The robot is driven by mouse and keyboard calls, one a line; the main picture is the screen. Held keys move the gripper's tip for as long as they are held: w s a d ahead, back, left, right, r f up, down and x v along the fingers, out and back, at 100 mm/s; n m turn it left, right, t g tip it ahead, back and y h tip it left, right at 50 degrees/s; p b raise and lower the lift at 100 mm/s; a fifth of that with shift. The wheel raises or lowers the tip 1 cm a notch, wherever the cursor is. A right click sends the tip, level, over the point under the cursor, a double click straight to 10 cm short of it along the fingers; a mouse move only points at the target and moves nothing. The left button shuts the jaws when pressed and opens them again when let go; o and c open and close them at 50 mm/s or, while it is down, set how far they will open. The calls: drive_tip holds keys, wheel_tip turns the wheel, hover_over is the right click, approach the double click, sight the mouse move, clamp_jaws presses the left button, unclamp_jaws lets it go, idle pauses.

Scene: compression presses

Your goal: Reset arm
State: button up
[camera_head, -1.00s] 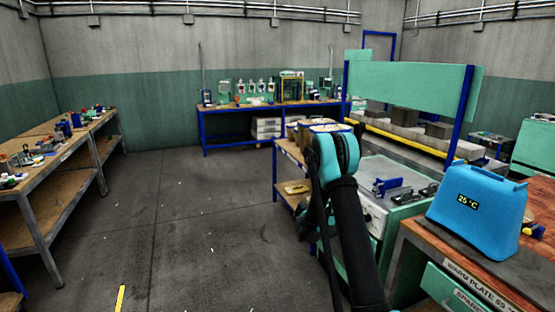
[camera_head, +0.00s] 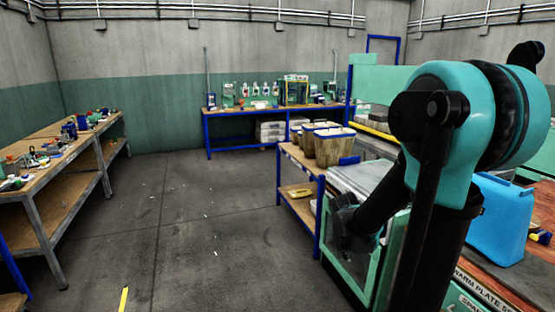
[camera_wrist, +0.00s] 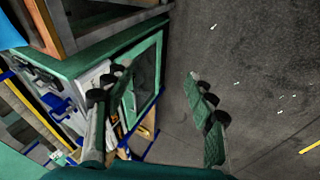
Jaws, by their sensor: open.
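My gripper (camera_wrist: 155,73) shows in the wrist view with its two fingers wide apart and nothing between them. Behind the fingers are the grey floor and a green-framed cabinet. In the head view my teal and black arm rises large at the right, bent at a joint near the top. A dark part of the arm hangs low before the green cabinet (camera_head: 377,262); the gripper's fingertips cannot be made out there.
A blue container (camera_head: 497,222) stands on the wooden bench at the right, partly behind my arm. Bins (camera_head: 333,148) stand on a blue-framed shelf. A long workbench (camera_head: 45,178) lines the left. The floor (camera_head: 165,225) between is clear.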

drive_tip(key=s+a+f+m+y, duration=0.1)
drive_tip(key=s+a+y, duration=0.1)
drive_tip(key=s, duration=0.5)
drive_tip(key=s+a+f+m+y, duration=0.1)
drive_tip(key=s+a+y, duration=0.1)
drive_tip(key=s+a, duration=0.3)
drive_tip(key=s, duration=0.2)
drive_tip(key=shift+s+a+f+m, duration=0.2)
drive_tip(key=shift+s+f+m, duration=0.15)
drive_tip(key=shift+s+m, duration=0.05)
